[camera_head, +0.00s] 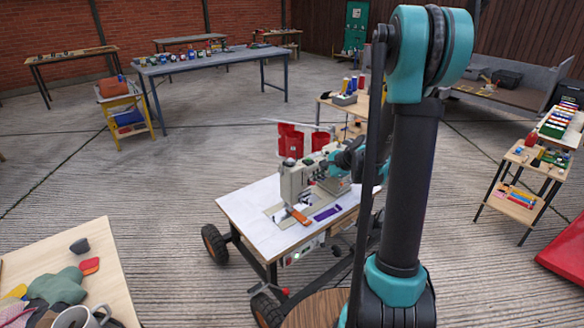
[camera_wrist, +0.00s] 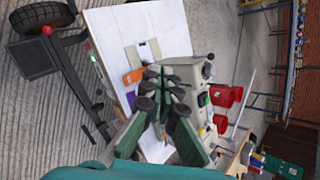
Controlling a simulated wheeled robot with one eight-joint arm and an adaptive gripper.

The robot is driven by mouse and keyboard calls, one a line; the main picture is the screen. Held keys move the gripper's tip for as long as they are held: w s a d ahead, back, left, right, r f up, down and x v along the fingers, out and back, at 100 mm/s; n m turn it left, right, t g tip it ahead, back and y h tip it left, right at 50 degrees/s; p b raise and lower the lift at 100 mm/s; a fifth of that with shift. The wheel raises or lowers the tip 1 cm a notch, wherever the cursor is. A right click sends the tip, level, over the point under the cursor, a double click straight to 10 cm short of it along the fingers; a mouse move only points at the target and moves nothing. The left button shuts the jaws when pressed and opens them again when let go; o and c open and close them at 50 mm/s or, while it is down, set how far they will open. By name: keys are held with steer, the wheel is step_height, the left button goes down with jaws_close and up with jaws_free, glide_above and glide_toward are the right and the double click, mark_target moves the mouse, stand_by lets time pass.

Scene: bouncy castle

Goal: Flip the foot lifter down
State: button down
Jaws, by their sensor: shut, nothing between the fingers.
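A beige sewing machine (camera_head: 296,180) stands on a white-topped table (camera_head: 252,208) on wheels, in the middle of the head view. It also shows in the wrist view (camera_wrist: 186,70), right of my gripper. The foot lifter is too small to make out in either view. My gripper (camera_wrist: 160,78) is shut and empty in the wrist view, with its fingertips over or close to the machine's needle end. It hides part of that area. In the head view my arm covers the machine's right end and most of my gripper.
An orange piece (camera_head: 297,216) and a purple piece (camera_head: 327,213) lie on the white top near the machine. Red bins (camera_head: 291,140) stand behind it. A wooden table with cloth and a mug (camera_head: 76,317) is at the lower left. Open concrete floor lies left of the machine table.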

steer(key=w+d+f+m+t+y, duration=0.1)
steer(key=w+f+m, duration=0.1)
steer(key=w+m, duration=0.2)
steer(key=w+d+f+m+t+y, duration=0.1)
steer(key=w+f+m+y, duration=0.1)
steer(key=w+m, duration=0.3)
steer(key=shift+w+f, duration=0.8)
steer(key=shift+w, duration=1.3)
glide_toward(284, 167)
step_height(284, 167, down, 3)
steer(key=w+a, duration=0.2)
steer(key=shift+w+a+r, duration=0.3)
steer(key=shift+a+r, duration=0.1)
steer(key=shift+a, duration=0.2)
steer(key=shift+r, duration=0.1)
steer(key=shift+w+a+r, duration=0.1)
steer(key=shift+w+r, duration=0.05)
steer(key=shift+w, duration=0.05)
